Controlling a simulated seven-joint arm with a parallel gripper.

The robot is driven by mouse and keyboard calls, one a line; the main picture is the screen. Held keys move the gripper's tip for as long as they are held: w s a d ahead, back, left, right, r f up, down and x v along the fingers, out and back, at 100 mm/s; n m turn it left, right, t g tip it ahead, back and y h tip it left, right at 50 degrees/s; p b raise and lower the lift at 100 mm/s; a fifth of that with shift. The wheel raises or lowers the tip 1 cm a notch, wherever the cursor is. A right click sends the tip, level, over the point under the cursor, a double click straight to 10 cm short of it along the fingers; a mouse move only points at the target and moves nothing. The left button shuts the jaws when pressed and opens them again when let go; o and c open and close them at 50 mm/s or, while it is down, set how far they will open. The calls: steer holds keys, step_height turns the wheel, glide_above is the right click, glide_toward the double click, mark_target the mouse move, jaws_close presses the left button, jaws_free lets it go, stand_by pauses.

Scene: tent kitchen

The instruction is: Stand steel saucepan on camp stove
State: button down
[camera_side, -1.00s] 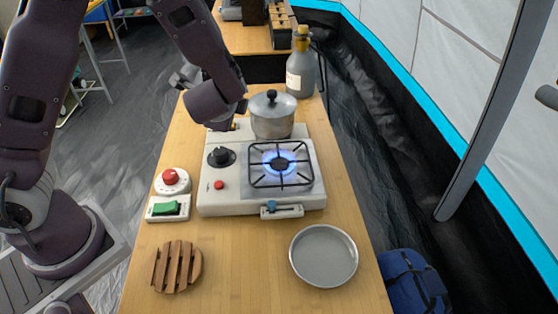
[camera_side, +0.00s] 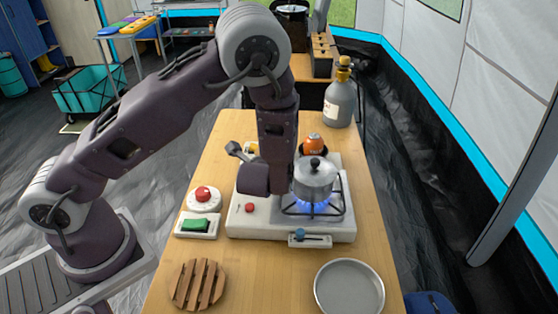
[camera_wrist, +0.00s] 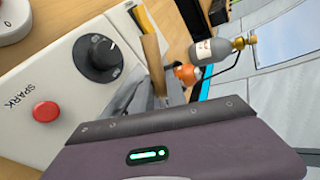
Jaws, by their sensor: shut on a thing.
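The steel saucepan (camera_side: 314,182), with its lid and dark knob, is upright over the lit burner of the white camp stove (camera_side: 250,228). Its base is at or just above the black grate (camera_side: 335,213); I cannot tell if it touches. Blue flame shows under it. My gripper is just left of the pan in the side view, its fingertips hidden behind my arm. In the wrist view my gripper (camera_wrist: 158,92) is shut on the tan handle (camera_wrist: 151,62). The pan body is hidden there. The stove's knob (camera_wrist: 103,55) and red spark button (camera_wrist: 46,111) show.
A slatted wooden trivet (camera_side: 198,285) and a grey plate (camera_side: 349,288) lie in front. A red-knobbed dial (camera_side: 203,198) and green switch (camera_side: 196,225) sit left of the stove. An orange canister (camera_side: 313,144) and grey gas bottle (camera_side: 341,101) stand behind it.

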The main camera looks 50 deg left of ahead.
steer(key=c, duration=1.3)
jaws_free()
steer(key=shift+c, duration=0.2)
steer(key=v, duration=1.2)
steer(key=s+a+r+n+g, duration=0.6)
steer(key=s+a+r+n, duration=0.3)
steer(key=s, duration=0.4)
steer(key=s+d+r+n+t+h, duration=0.2)
steer(key=s+d+r+n+h, duration=0.2)
steer(key=s+d+r+h, duration=0.2)
steer(key=d, duration=0.2)
steer(key=shift+s+d+r+n+h, duration=0.2)
steer(key=shift+d+r+n+h, duration=0.15)
steer(key=shift+n+h, duration=0.05)
